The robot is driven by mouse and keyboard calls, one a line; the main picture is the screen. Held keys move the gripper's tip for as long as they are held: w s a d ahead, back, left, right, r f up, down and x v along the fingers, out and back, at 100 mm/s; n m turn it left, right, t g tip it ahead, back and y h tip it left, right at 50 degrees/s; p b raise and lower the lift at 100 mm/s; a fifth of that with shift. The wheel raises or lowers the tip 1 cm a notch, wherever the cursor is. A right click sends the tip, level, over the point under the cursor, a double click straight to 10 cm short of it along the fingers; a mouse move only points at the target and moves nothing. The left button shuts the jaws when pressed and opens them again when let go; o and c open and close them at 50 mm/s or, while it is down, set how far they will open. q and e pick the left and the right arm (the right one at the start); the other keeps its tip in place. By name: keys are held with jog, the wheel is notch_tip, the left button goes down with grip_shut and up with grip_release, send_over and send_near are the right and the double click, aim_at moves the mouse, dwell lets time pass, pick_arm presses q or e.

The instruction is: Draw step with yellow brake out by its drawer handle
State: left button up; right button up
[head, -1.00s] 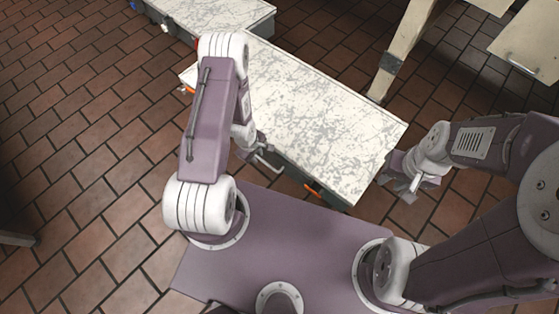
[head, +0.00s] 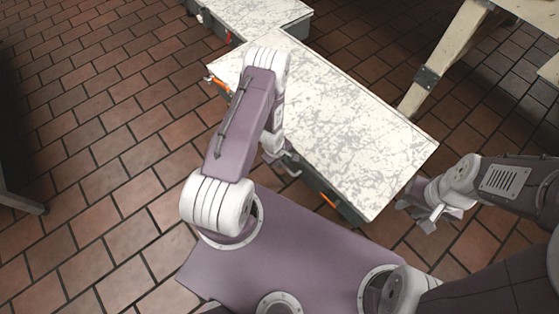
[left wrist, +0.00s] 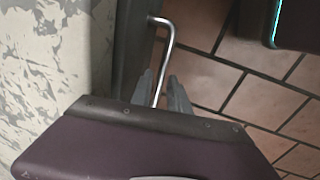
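The white-topped, worn step (head: 340,110) stands right in front of my base in the head view. A yellow-orange brake lever (head: 328,201) shows low on its near side, and another orange part (head: 217,83) is at its left end. Its bent metal drawer handle (left wrist: 168,48) sticks out from the side in the left wrist view. My left gripper (left wrist: 160,84) is at that handle, its narrow fingers close together with the bar between them. In the head view the left gripper (head: 282,157) is partly hidden by its arm. My right gripper (head: 432,210) is empty beside the step's right end, its fingers apart.
A second white-topped step (head: 255,14) stands behind, at the top. A wooden trestle (head: 440,62) stands close to the step's far right edge. Brick-tiled floor (head: 100,150) lies clear on the left. A dark piece of furniture (head: 15,190) is at the left edge.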

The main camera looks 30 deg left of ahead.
pick_arm(q)
jog(key=shift+f, duration=0.5)
jog(key=shift+w, duration=0.1)
grip_shut()
dwell(1.1)
